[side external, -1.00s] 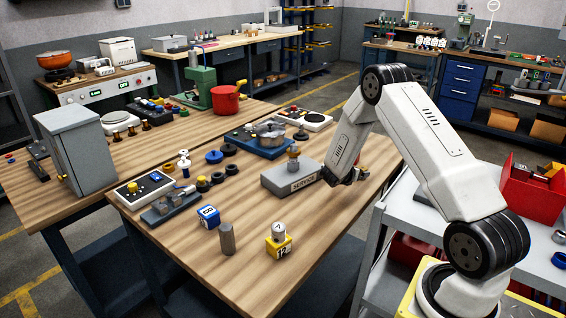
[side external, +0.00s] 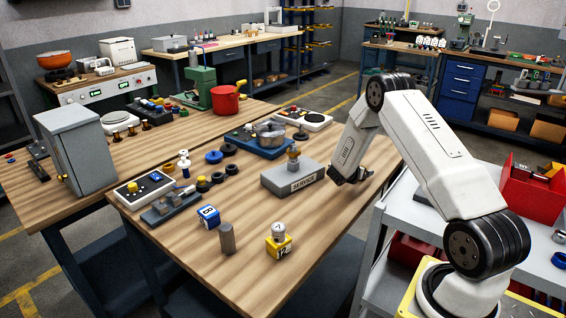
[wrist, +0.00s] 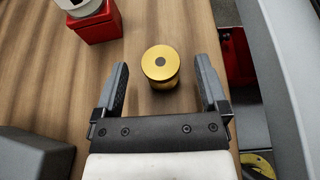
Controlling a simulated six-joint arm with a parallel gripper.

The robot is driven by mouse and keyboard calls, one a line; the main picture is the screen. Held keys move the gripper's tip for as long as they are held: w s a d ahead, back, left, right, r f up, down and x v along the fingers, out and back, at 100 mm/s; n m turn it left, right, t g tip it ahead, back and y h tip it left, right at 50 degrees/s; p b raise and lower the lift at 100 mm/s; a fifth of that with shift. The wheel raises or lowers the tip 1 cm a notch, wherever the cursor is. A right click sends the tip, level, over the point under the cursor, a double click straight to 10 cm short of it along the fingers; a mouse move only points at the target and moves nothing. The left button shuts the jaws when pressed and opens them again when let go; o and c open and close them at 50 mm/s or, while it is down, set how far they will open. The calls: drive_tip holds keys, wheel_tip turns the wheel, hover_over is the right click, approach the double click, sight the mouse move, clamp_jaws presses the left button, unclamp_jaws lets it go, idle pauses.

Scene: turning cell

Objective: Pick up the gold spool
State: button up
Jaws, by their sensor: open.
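The gold spool (wrist: 160,68) stands upright on the wooden table in the wrist view, a round gold piece with a dark hole in its top. My gripper (wrist: 160,63) is open, with one finger to the left of the spool and one to the right. Bare table shows between the spool and each finger. In the side view my gripper (side external: 350,176) is low over the table's right part, beside the grey SERVICE block (side external: 283,184). I cannot make out the spool in that view.
A red block (wrist: 100,29) with a pale round piece (wrist: 77,4) on it stands ahead and left of the spool. A grey block (wrist: 32,153) is at lower left. The table's edge runs close on the right. Wood is bare ahead of the spool.

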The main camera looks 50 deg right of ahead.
drive_tip(key=shift+x, duration=1.9)
clamp_jaws()
drive_tip(key=shift+r, duration=0.1)
drive_tip(key=shift+r, duration=0.7)
drive_tip(key=s+a+r, duration=0.9)
drive_tip(key=s+r, duration=0.1)
drive_tip(key=r, duration=0.1)
drive_tip(key=shift+a+r, duration=0.2)
drive_tip(key=shift+a, duration=0.2)
